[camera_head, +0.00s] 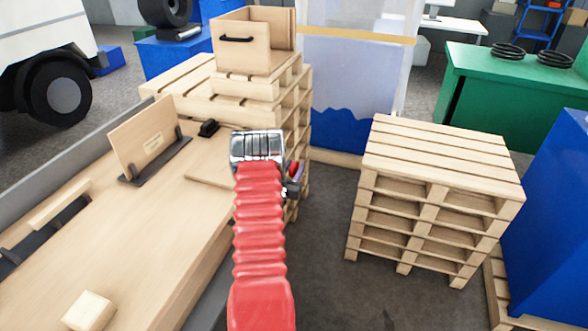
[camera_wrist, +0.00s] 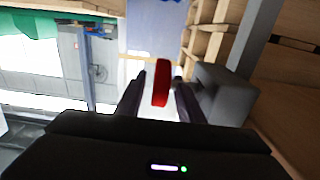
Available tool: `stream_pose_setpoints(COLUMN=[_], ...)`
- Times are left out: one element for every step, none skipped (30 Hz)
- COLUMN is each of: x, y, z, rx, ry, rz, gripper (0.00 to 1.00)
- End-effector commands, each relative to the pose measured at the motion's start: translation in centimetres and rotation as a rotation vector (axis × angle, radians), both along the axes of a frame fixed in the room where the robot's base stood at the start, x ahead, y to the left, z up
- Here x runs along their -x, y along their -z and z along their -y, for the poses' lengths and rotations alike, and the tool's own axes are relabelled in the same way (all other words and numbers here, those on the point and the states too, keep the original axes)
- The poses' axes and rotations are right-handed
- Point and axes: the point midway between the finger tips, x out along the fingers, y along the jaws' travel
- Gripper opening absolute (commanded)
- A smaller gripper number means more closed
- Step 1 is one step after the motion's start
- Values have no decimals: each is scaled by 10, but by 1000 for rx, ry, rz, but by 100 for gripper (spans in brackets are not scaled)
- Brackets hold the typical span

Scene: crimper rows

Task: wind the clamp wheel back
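The clamp wheel (camera_wrist: 161,83) is red and shows almost edge-on in the wrist view, in the gap between my two dark fingers. My gripper (camera_wrist: 160,79) is open; a narrow gap shows between the wheel and each finger. A grey block (camera_wrist: 228,96), seemingly the clamp's body, is just right of the right finger. In the head view the red wheel (camera_head: 295,168) shows small at the right edge of the workbench (camera_head: 130,235). My red-sleeved arm and wrist hide most of the clamp and fingers there.
A board on a dark stand (camera_head: 143,138) and a small wooden block (camera_head: 89,311) are on the bench. Stacked pallets with a wooden box (camera_head: 253,42) stand behind it. Another pallet stack (camera_head: 435,195) is at right, with open floor between.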

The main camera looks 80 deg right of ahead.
Motion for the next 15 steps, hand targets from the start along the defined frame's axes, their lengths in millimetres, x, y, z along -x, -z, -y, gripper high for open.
stream_pose_setpoints(x=[0,0,0,0,0,0,0,0,0,0,0,0,0,-1,-1], y=[0,0,0,0,0,0,0,0,0,0,0,0,0,0,0], z=[0,0,0,0,0,0,0,0,0,0,0,-1,-1,-1,-1], rx=[0,0,0,0,0,0,0,0,0,0,0,0,0,0,0], ry=[0,0,0,0,0,0,0,0,0,0,0,0,0,-1,-1], rz=[0,0,0,0,0,0,0,0,0,0,0,0,0,0,0], gripper=[34,34,34,33,31,28,26,24,21,19,17,14,12,10,7])
